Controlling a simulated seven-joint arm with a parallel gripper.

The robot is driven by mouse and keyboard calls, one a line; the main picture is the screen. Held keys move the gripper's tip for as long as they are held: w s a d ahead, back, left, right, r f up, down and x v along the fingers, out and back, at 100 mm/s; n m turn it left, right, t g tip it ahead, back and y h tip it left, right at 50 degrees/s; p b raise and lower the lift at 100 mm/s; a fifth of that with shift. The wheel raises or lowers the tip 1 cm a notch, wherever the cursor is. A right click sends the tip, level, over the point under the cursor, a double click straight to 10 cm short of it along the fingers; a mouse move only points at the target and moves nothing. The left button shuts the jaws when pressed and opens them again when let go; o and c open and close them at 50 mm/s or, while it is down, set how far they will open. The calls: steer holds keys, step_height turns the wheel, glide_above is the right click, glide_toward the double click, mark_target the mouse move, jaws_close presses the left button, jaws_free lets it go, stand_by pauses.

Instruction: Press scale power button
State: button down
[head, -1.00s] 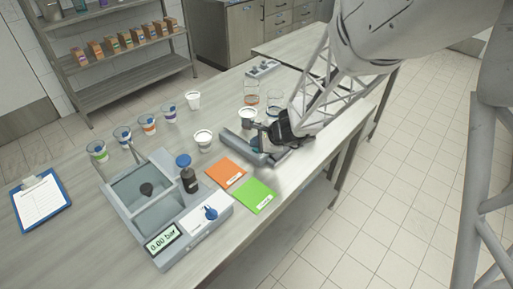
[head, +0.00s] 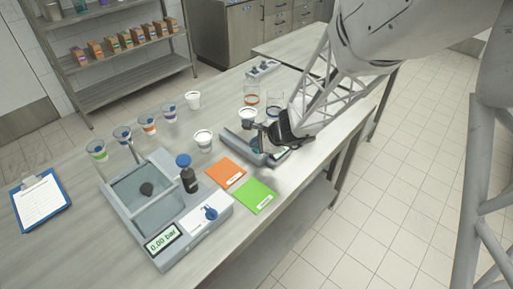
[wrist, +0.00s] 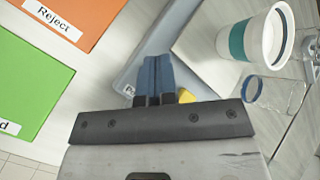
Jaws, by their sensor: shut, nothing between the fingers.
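The grey scale (head: 236,142) lies on the table at centre right, partly hidden by my arm and gripper in the head view. Its grey body (wrist: 176,26) crosses the wrist view. My gripper (wrist: 157,62) is shut and empty, its blue fingertips over the scale's body; I cannot tell whether they touch it. Part of a label (wrist: 128,90) shows just left of the fingers. A yellow piece (wrist: 186,96) shows right of them, partly hidden by the gripper. The power button itself is not clearly visible. In the head view my gripper (head: 259,140) is over the scale.
A white cup with a teal band (wrist: 256,42) stands near the scale, with glass beakers (wrist: 272,94) close by. Orange (head: 226,172) and green (head: 254,196) cards lie left of the scale. A pressure device (head: 166,257) stands at the front left. Several cups line the back.

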mark_target(257, 150)
steer(key=shift+r, duration=0.55)
step_height(257, 150, up, 6)
stand_by(1.0)
steer(key=shift+s, duration=0.1)
stand_by(0.3)
steer(key=s+d+r+n+g+h, duration=0.1)
steer(key=s+d+r+n, duration=0.3)
steer(key=s, duration=0.6)
steer(key=s+d+r+n+h, duration=0.4)
steer(key=s+d+r+n, duration=0.1)
steer(key=s, duration=0.5)
steer(key=s+d+r+n+g+h, duration=0.1)
steer(key=s+d+r+n, duration=0.4)
steer(key=s, duration=0.5)
steer(key=shift+d+n+g+h, duration=0.3)
steer(key=shift+d+n+h, duration=0.4)
steer(key=shift+d+h, duration=0.2)
